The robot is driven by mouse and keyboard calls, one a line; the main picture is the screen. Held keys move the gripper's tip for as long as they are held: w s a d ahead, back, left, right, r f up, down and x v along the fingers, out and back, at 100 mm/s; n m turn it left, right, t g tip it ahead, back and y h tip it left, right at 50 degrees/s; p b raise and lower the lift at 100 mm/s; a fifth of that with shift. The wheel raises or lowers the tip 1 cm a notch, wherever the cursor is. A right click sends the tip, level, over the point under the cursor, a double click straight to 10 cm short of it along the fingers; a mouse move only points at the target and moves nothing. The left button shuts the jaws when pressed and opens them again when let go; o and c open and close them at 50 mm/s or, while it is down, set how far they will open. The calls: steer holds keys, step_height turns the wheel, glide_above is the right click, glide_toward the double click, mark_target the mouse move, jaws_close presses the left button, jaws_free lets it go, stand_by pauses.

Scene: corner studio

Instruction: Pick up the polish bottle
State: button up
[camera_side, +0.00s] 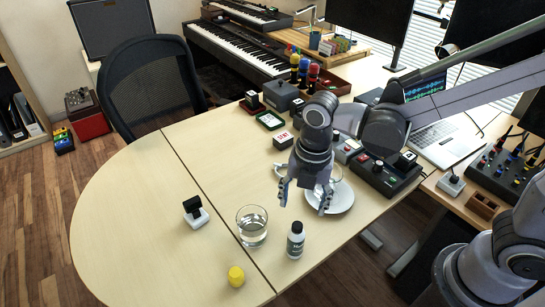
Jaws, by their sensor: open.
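A glass of water (252,226) stands just left of the bottle. A yellow object (236,276) lies in front, and a white saucer (338,200) is behind right. A small black-and-white stand (195,212) is further left. The left of the table (125,215) is clear.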

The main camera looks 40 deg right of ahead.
mark_target(296, 235)
steer(key=shift+s+a+f+n+g, duration=0.15)
steer(key=shift+a+f+n, duration=0.2)
steer(key=shift+n, duration=0.2)
steer(key=shift+a+f+n+g, duration=0.15)
steer(key=shift+a+f+n, duration=0.15)
steer(key=shift+n, duration=0.25)
steer(key=shift+a+f, duration=0.15)
steer(key=shift+d+f, duration=0.2)
steer(key=shift+f, duration=5.05)
steer(key=c, duration=1.3)
